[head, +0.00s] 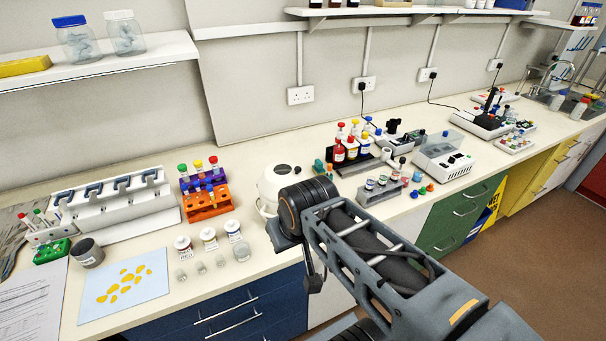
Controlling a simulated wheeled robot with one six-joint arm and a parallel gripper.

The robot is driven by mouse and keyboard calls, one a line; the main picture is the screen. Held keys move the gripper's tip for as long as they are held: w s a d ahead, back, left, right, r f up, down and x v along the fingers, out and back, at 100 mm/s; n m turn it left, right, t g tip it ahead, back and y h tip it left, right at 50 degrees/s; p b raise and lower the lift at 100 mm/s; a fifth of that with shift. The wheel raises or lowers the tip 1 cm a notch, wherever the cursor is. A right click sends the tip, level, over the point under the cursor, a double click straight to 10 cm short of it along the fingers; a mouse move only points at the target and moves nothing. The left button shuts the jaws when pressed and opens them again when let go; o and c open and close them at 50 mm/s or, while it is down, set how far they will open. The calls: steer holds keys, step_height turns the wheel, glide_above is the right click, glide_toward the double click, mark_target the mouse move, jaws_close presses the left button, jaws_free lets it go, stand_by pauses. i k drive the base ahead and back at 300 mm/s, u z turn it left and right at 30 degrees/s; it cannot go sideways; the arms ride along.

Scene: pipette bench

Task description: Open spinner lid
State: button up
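The spinner (278,178) is most likely the small white rounded device on the bench, just behind the end of my arm. Its white domed lid (298,175) has a dark spot on top and looks closed. My arm covers the spinner's right and lower parts. The end of my arm is in front of the spinner, over the bench's front edge. My gripper (284,236) shows only as a dark piece below the thick wrist joint. Its fingers are hidden, and I cannot tell whether it touches the spinner.
Left of the spinner stand purple and orange tube racks (208,203), with small labelled jars (209,238) in front. Right of it are a rack of colourful bottles (350,152) and a grey vial rack (380,187). A blue mat (150,292) lies at the left.

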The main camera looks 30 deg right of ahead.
mark_target(270, 184)
steer(key=u, duration=1.7)
steer(key=k, duration=0.95)
steer(key=z, duration=1.05)
steer(key=i, duration=0.9)
steer(key=u, duration=0.1)
